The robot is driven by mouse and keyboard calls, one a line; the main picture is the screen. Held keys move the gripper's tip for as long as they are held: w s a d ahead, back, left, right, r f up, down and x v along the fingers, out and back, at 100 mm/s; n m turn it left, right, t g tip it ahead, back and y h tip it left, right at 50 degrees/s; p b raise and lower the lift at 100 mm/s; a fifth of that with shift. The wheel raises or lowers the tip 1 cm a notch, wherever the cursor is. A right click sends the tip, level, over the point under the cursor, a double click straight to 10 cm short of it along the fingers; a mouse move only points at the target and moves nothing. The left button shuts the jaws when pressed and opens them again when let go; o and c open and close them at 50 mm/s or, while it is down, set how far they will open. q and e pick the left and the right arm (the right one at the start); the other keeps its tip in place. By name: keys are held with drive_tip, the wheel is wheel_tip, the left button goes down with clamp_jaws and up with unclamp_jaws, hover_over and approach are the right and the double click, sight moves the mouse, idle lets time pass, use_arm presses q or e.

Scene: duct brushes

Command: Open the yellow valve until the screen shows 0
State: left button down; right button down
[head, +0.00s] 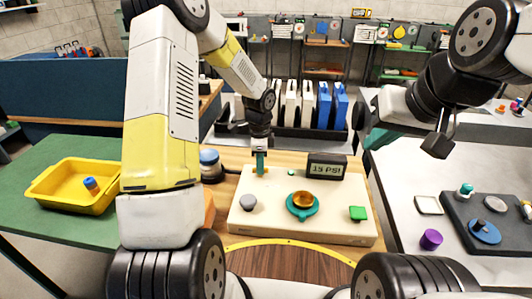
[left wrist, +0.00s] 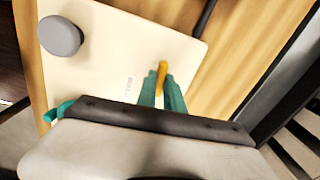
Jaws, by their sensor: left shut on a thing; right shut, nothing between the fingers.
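The cream panel (head: 300,232) lies on the wooden bench top. The yellow valve (head: 265,171) is near its back left edge, mostly hidden by my left gripper (head: 260,162). In the left wrist view the yellow valve handle (left wrist: 162,70) sits between the teal fingers of my left gripper (left wrist: 162,92), which is shut on it. The small dark screen (head: 327,167) stands at the panel's back right and appears to read 15 PSI; the second digit is not sharp. My right gripper (head: 378,137) is shut and empty, raised to the right of the screen, away from the panel.
The panel also carries a grey knob (head: 248,203), an orange knob on a teal base (head: 303,200) and a green button (head: 357,213). A yellow bin (head: 52,189) stands at left. A rack of blue and white items (head: 325,105) is behind; a dark tray (head: 470,222) is at right.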

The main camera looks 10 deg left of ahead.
use_arm(q)
drive_tip(key=n, duration=1.1)
drive_tip(key=shift+n, duration=2.3)
drive_tip(key=c, duration=1.5)
unclamp_jaws()
drive_tip(key=shift+o, duration=0.2)
